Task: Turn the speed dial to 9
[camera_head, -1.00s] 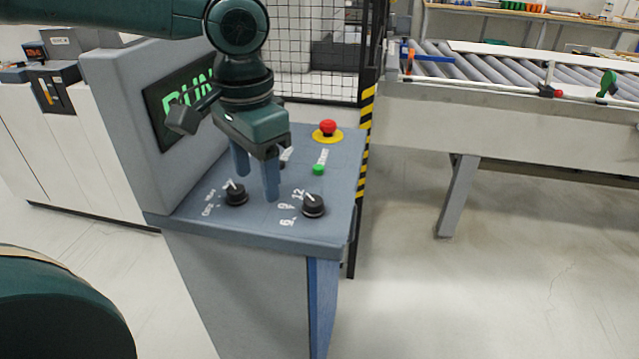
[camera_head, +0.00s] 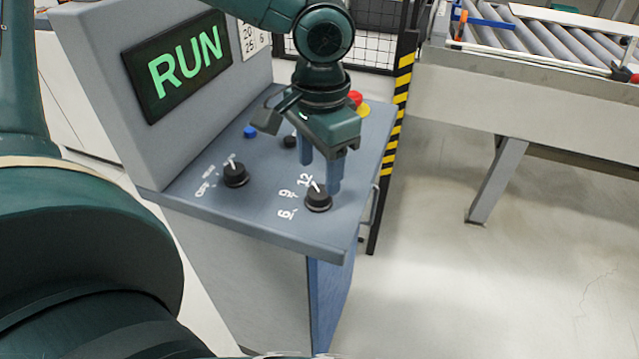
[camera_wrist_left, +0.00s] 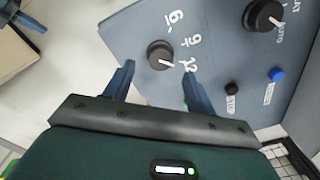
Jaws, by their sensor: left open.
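The speed dial (camera_head: 318,200) is a round black knob with a white pointer on the sloping grey-blue panel, marked 6, 9 and 12. Its pointer is turned toward the 12. In the left wrist view the speed dial (camera_wrist_left: 159,55) lies just beyond the fingertips, between their lines. My left gripper (camera_head: 320,177) is open and empty, its fingers pointing down just above and behind the dial. It also shows in the left wrist view (camera_wrist_left: 158,75), one finger on each side. Contact with the dial cannot be told. My right gripper is not in view.
A second black knob (camera_head: 235,175) sits left on the panel, with a blue button (camera_head: 250,132) behind it. A screen (camera_head: 180,65) reads RUN. A roller conveyor (camera_head: 520,40) stands at right.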

